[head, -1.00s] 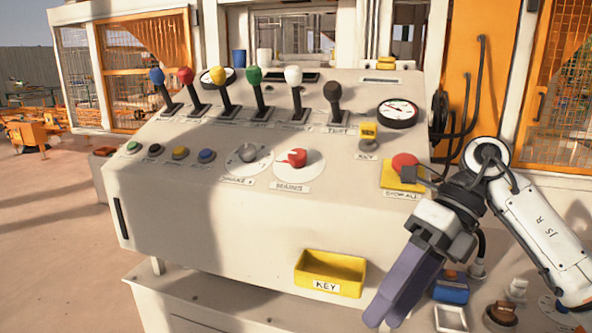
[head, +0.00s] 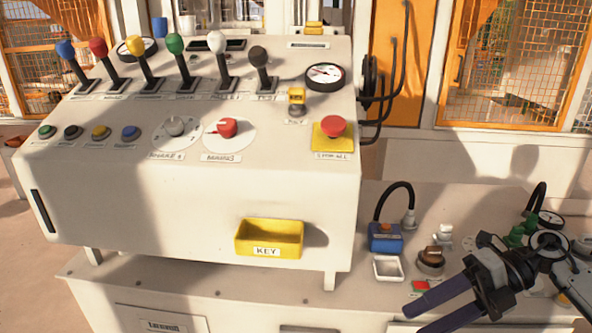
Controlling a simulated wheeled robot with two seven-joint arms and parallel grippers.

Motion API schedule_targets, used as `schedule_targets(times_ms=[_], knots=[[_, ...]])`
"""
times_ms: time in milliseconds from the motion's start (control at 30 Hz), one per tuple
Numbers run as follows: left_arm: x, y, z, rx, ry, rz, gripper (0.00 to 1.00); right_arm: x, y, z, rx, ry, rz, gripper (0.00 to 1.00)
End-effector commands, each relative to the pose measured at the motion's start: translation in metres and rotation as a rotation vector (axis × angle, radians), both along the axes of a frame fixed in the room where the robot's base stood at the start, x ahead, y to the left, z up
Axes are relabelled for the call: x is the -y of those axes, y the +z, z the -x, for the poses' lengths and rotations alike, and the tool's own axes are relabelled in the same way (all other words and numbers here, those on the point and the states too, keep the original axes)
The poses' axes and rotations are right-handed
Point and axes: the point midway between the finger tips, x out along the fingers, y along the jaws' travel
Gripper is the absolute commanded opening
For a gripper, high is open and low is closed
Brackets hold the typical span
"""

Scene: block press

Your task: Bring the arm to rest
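My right gripper (head: 417,318) is at the lower right of the head view, in front of the lower bench. Its two dark purple fingers point to the lower left, with a gap between them. Nothing is seen between the fingers. My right arm comes in from the right edge. The gripper is to the right of and below the yellow KEY tray (head: 256,251) and apart from it. My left arm and gripper are not in view.
The sloped console carries several coloured levers, a red mains knob (head: 227,127), a red stop button (head: 333,126) and a gauge (head: 324,76). Near the gripper on the bench are a blue box (head: 386,244), a white tray (head: 388,280) and a brown-topped knob (head: 431,258).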

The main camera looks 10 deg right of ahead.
Motion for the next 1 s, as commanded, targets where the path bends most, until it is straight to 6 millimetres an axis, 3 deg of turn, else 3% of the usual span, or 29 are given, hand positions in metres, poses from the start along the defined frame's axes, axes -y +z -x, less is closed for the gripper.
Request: schedule_targets(times_ms=[133, 267, 400, 500, 633, 800, 967, 1000], knots=[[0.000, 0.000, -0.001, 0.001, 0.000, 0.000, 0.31, -0.008, 0.044, -0.056, 0.144, -0.199, -0.177, 0.51], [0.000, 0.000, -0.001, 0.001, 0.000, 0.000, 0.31, 0.009, 0.098, -0.115, 0.267, -0.462, -0.373, 0.51], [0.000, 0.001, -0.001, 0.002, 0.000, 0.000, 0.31, 0.062, 0.148, -0.170, 0.340, -0.803, -0.576, 0.51], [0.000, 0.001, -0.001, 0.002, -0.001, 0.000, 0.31, 0.116, 0.166, -0.198, 0.341, -1.065, -0.694, 0.51], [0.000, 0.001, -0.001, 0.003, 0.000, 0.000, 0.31, 0.187, 0.162, -0.217, 0.281, -1.394, -0.798, 0.51], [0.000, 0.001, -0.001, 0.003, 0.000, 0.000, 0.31, 0.256, 0.125, -0.217, 0.135, -1.747, -0.848, 0.51], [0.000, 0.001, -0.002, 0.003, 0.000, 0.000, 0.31, 0.296, 0.074, -0.201, -0.050, -2.021, -0.829, 0.51], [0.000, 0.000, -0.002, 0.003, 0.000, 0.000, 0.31, 0.277, 0.050, -0.200, -0.090, -2.001, -0.815, 0.51]])
